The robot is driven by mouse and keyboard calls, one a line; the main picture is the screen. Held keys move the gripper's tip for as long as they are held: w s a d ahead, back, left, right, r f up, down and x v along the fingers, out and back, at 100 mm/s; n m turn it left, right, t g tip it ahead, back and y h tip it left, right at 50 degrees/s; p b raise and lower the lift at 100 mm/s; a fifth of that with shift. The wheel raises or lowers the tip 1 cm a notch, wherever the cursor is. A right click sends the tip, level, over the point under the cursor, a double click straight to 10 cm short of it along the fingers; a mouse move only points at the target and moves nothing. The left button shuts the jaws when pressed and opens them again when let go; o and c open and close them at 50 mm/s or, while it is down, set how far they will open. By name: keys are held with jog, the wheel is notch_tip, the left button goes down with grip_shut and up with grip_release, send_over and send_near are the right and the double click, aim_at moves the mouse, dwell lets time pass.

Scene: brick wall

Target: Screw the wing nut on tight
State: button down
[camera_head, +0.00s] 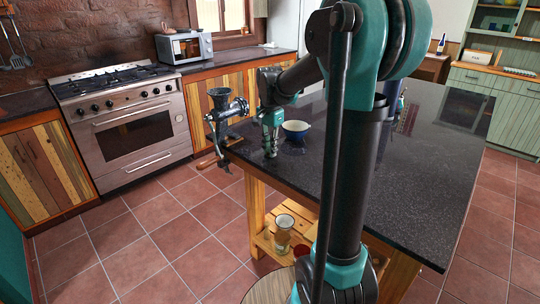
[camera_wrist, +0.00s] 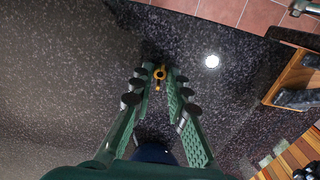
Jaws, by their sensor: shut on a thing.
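A small yellow wing nut (camera_wrist: 159,74) shows in the wrist view between the tips of my gripper's two green fingers. My gripper (camera_wrist: 159,77) is shut on it, low over the dark countertop (camera_wrist: 70,70). In the head view my gripper (camera_head: 270,153) points down near the table's left end, beside a grey metal grinder (camera_head: 225,112) at the table edge. The wing nut is hidden in the head view. What it is threaded on, and how far it is down, cannot be seen.
A glass jar (camera_head: 284,230) stands on the lower shelf. The table's right part is clear.

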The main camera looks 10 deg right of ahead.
jog(key=shift+r, duration=3)
